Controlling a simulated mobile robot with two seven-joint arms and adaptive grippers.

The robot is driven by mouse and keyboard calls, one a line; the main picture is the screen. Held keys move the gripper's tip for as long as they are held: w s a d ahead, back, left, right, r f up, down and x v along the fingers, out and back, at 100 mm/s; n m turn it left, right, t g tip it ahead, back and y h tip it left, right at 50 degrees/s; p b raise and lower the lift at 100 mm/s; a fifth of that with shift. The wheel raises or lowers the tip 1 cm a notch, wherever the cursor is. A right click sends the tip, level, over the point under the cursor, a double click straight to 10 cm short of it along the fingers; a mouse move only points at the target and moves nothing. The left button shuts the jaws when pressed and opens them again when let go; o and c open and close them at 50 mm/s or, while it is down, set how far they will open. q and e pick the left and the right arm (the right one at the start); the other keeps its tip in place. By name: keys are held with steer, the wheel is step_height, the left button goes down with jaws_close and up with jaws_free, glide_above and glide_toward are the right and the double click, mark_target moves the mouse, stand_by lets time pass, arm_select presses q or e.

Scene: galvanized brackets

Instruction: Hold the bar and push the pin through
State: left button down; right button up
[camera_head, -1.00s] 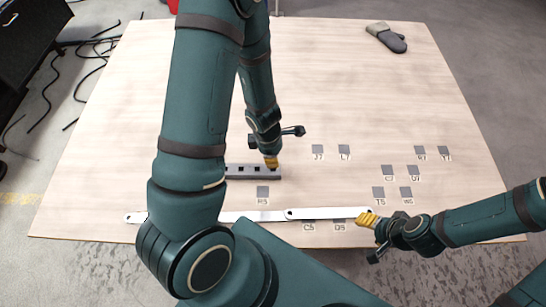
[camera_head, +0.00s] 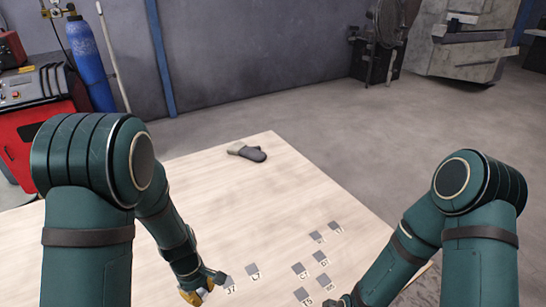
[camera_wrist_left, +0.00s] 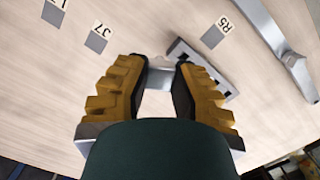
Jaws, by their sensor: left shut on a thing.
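My left gripper (camera_head: 203,289) is low in the head view, beside the grey square marked J7. In the left wrist view its yellow-padded fingers (camera_wrist_left: 160,75) are shut on a small grey metal piece, likely the pin (camera_wrist_left: 160,63), mostly hidden between the fingertips. Behind it lies a grey rail with dark square holes (camera_wrist_left: 178,47), partly covered by the right finger. A silver bar (camera_wrist_left: 268,33) with a round hole lies at the upper right of the wrist view. My right gripper (camera_head: 347,300) is cut off by the head view's bottom edge; its fingers and hold are not clear.
Several labelled grey squares (camera_head: 301,270) lie on the wooden table (camera_head: 200,180). A grey mitt (camera_head: 247,152) lies near its far edge. A red machine (camera_head: 45,125) and a blue cylinder (camera_head: 90,65) stand beyond at the left. The table's far middle is clear.

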mark_target(205, 291)
arm_select(q)
steer(key=r+m, duration=0.1)
steer(key=m, duration=0.3)
steer(key=w+r+m, duration=0.1)
steer(key=m, duration=0.3)
steer(key=w+r+m+y, duration=0.1)
steer(key=r+m, duration=0.1)
steer(key=m, duration=0.2)
steer(key=shift+d+r+g, duration=0.1)
steer(key=shift+d+g, duration=0.25)
steer(key=shift+g, duration=0.05)
steer(key=shift+s, duration=0.1)
